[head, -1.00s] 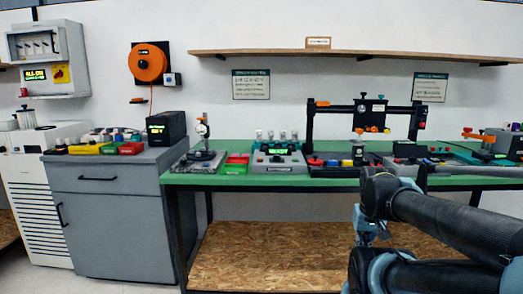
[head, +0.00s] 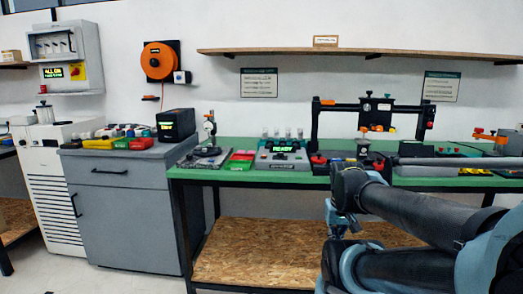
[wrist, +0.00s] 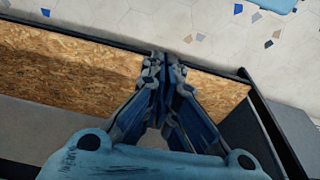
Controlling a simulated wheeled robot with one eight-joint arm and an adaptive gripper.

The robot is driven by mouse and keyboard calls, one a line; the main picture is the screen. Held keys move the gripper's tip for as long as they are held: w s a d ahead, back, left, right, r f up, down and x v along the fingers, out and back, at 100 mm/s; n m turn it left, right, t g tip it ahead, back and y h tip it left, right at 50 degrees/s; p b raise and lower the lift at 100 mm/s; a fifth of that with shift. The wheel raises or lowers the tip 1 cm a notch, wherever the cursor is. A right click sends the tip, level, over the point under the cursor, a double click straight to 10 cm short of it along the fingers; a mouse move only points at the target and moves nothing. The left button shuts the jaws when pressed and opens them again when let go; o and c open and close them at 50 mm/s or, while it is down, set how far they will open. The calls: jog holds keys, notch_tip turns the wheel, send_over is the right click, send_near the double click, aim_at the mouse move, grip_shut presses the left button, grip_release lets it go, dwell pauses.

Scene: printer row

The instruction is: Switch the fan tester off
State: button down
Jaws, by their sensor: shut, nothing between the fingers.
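I cannot tell for certain which device is the fan tester, as no label can be read. A grey unit (head: 283,160) with a lit green display reading READY stands on the green bench, with several small upright parts along its back. A black frame (head: 368,108) with red and orange parts stands to its right. A dark grey device (head: 486,151) with orange parts sits at the far right. My gripper (wrist: 166,58) is shut and empty, pointing down over the lower chipboard shelf in the wrist view. In the head view my arm hides part of the bench front.
The green bench (head: 230,172) has a lower chipboard shelf (head: 240,255). A grey cabinet (head: 125,210) stands to its left with coloured bins on it. A wall box (head: 65,60) reads ALL ON. An orange reel (head: 157,61) hangs on the wall. Open floor shows at lower left.

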notch_tip(320, 180, up, 2)
notch_tip(320, 180, up, 30)
jog(key=f+t, duration=0.1)
jog(key=t, duration=0.1)
send_over(263, 156)
jog(key=s, duration=0.1)
jog(key=shift+m, duration=0.3)
jog(key=x, duration=0.8)
jog(key=shift+w+f, duration=0.1)
jog(key=shift+f, duration=0.05)
jog(key=f, duration=0.3)
jog(key=shift+s, duration=0.35)
jog(key=shift+s+f, duration=0.25)
jog(key=shift+f, duration=0.45)
jog(key=shift+t, duration=0.3)
